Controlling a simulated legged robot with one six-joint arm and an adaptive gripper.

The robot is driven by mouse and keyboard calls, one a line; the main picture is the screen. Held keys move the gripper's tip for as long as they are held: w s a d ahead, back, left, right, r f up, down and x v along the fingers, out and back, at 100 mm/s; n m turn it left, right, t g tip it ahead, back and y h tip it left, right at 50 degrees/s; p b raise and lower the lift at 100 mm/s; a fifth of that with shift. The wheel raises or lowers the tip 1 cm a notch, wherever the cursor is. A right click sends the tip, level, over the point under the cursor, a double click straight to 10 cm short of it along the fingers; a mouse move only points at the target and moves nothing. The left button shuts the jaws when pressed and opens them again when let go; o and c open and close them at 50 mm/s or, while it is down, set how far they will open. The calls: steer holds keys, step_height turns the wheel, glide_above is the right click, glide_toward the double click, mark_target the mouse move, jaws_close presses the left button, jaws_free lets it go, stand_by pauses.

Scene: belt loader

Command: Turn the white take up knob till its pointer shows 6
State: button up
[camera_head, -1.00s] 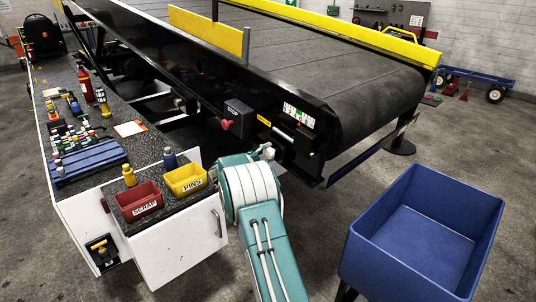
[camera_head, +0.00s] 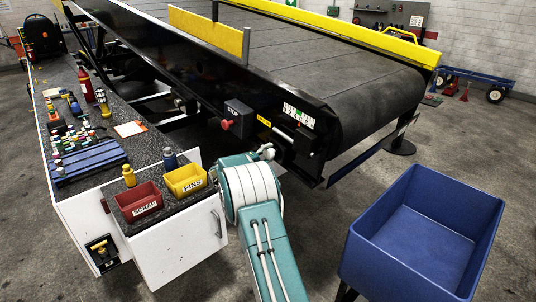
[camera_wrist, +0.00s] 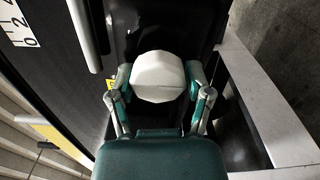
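The white take up knob (camera_wrist: 157,78) shows in the wrist view as a pale, faceted block in front of a black housing. My gripper (camera_wrist: 158,82) has one finger on each side of it, and both pads appear to touch its sides. The knob's pointer cannot be made out. A white strip with black digits (camera_wrist: 22,25) is partly in view at upper left; which scale it belongs to is unclear. In the head view my gripper (camera_head: 266,152) is at the belt loader's near lower corner, and my arm hides the knob.
A red bin (camera_head: 139,202) and yellow bin (camera_head: 186,180) stand on the workbench at left. A blue tub (camera_head: 425,235) stands at right, with open floor beyond.

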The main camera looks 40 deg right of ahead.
steer(key=shift+o, duration=1.2)
steer(key=shift+f, duration=0.35)
steer(key=shift+r, duration=0.15)
steer(key=shift+r, duration=0.1)
steer(key=shift+a, duration=0.15)
steer(key=a, duration=1.1)
steer(key=shift+s+a, duration=0.4)
